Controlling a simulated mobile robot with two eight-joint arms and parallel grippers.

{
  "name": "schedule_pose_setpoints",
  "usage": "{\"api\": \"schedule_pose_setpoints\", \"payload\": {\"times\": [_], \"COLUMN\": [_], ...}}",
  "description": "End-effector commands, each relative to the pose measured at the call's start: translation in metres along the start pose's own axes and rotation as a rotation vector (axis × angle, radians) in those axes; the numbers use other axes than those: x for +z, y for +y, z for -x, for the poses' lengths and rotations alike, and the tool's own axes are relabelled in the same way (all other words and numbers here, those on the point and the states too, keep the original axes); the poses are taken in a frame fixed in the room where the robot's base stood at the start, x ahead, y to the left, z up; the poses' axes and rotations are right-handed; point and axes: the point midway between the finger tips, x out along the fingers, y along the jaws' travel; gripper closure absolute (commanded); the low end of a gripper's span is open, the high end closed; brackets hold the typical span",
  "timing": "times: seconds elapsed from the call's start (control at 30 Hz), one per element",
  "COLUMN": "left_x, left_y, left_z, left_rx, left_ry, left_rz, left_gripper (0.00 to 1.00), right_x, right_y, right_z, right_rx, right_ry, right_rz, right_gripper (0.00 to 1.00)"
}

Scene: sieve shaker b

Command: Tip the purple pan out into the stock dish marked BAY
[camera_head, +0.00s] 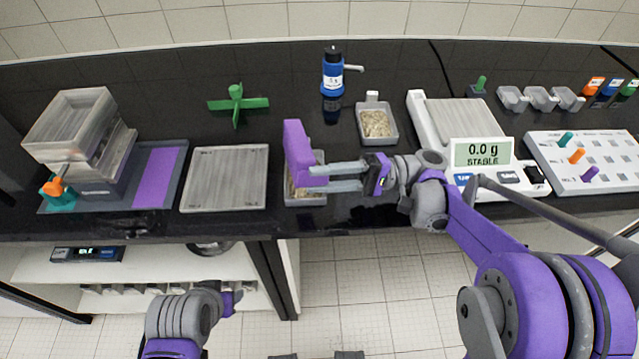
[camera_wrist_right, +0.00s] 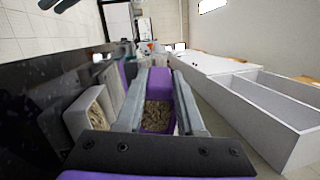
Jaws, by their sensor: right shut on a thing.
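The purple pan (camera_head: 297,145) is gripped by my right gripper (camera_head: 312,178) and stands steeply tilted. In the right wrist view the pan (camera_wrist_right: 158,82) sits between the two fingers, with brown grains in it. A grey dish (camera_head: 290,200) with grains lies below the pan, partly hidden by the pan and fingers. Another grey dish (camera_head: 362,133) with pale grains and a white tag stands further back. I cannot read BAY on either dish. My left gripper (camera_head: 236,297) is low in front of the bench, away from the pan; its jaws are unclear.
A grey plate (camera_head: 225,180) and a sieve stack (camera_head: 75,130) stand to the left. A green cross-shaped thing (camera_head: 238,103) and a blue bottle (camera_head: 333,75) stand behind. The balance (camera_head: 481,152) reads 0.0 g; a peg board (camera_head: 590,165) is at right.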

Motion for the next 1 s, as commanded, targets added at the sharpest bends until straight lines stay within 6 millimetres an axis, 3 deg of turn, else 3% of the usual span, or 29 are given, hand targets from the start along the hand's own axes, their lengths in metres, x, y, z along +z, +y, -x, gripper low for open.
{"api": "schedule_pose_setpoints", "payload": {"times": [0.3,1.0], "left_x": [0.009,0.009], "left_y": [0.000,0.000], "left_z": [-0.017,-0.017], "left_rx": [0.000,0.000], "left_ry": [-0.006,-0.006], "left_rz": [0.000,0.000], "left_gripper": [0.50,0.50], "right_x": [0.000,0.000], "right_y": [0.002,0.001], "right_z": [0.005,0.005], "right_rx": [-0.093,-0.102], "right_ry": [-0.016,-0.018], "right_rz": [0.000,0.000], "right_gripper": [1.00,1.00]}}
